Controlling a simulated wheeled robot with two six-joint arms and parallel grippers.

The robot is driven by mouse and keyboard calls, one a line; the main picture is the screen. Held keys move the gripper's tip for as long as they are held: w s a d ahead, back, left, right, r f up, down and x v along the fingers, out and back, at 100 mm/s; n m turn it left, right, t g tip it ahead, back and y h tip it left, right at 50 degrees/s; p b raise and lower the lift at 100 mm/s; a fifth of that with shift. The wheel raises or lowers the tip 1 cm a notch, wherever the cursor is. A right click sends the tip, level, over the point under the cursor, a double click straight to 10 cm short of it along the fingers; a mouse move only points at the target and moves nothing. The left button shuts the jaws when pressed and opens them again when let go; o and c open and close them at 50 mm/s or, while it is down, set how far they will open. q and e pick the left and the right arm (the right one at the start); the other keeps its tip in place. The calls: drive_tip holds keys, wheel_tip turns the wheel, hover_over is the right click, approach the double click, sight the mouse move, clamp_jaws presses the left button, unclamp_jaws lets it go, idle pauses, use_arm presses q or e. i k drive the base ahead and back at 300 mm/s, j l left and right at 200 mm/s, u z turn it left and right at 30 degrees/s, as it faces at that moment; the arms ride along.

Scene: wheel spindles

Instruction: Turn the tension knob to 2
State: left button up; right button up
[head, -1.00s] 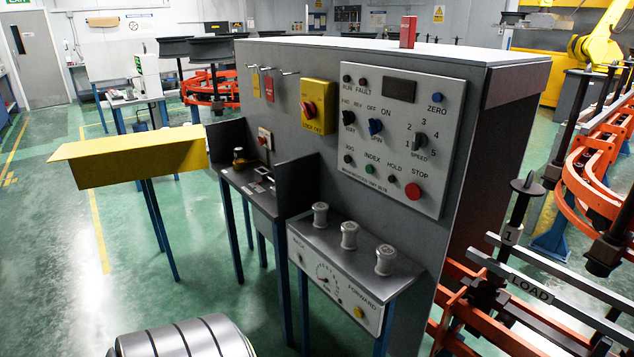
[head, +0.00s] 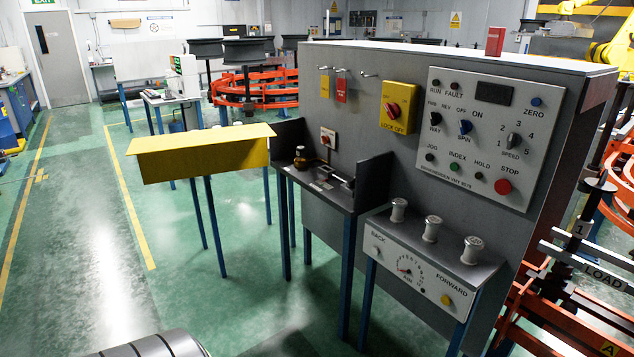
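A small console with a sloped white front (head: 416,275) stands right of centre, marked BACK at its left and FORWARD at its right. A round dial (head: 405,270) with a ring of small numbers and a red mark sits on that front; the numbers and its setting are too small to read. I cannot make out a tension label. A yellow button (head: 446,299) sits to its right. Three metal posts (head: 431,229) stand on the console's top. Neither of my grippers is in view.
A grey panel (head: 485,140) above the console carries several buttons and knobs, including a SPEED knob (head: 513,141). Orange racks (head: 545,325) stand at the right. Green floor (head: 290,300) is free before the console.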

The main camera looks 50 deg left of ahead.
sight(351, 184)
drive_tip(key=u, duration=1.45)
drive_tip(key=z, duration=0.15)
